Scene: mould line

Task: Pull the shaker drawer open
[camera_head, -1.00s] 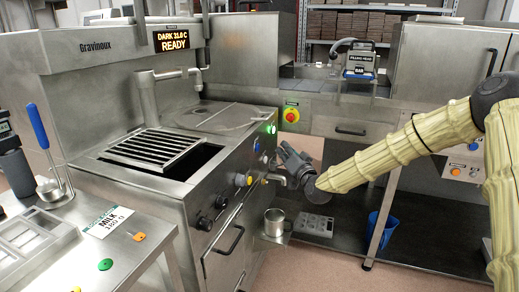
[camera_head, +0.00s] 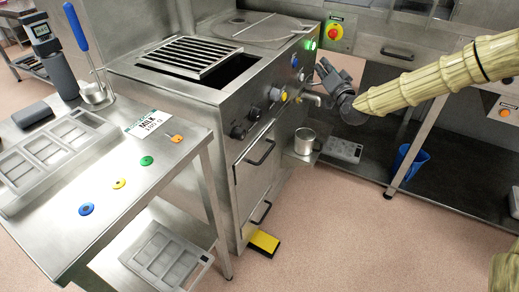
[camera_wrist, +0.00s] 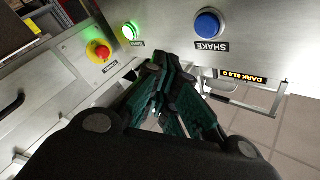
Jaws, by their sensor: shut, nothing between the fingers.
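My gripper (camera_head: 325,68) is shut and empty beside the right edge of the steel machine (camera_head: 215,92), near its row of knobs. In the wrist view its dark green fingers (camera_wrist: 175,72) are close together below a blue button marked SHAKE (camera_wrist: 208,24). I see no drawer labelled as the shaker drawer. A drawer front with a black bar handle (camera_head: 397,53) is in the back bench, right of the red stop button (camera_head: 335,32). The machine's front has two more black handles, an upper one (camera_head: 258,153) and a lower one (camera_head: 262,212). My gripper touches no handle that I can see.
A metal jug (camera_head: 304,141) stands on a small shelf below the machine's spout. A steel table (camera_head: 186,128) with moulds and coloured discs is at left. A yellow-black block (camera_head: 264,243) lies on the floor. A blue bin (camera_head: 409,162) stands under the bench.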

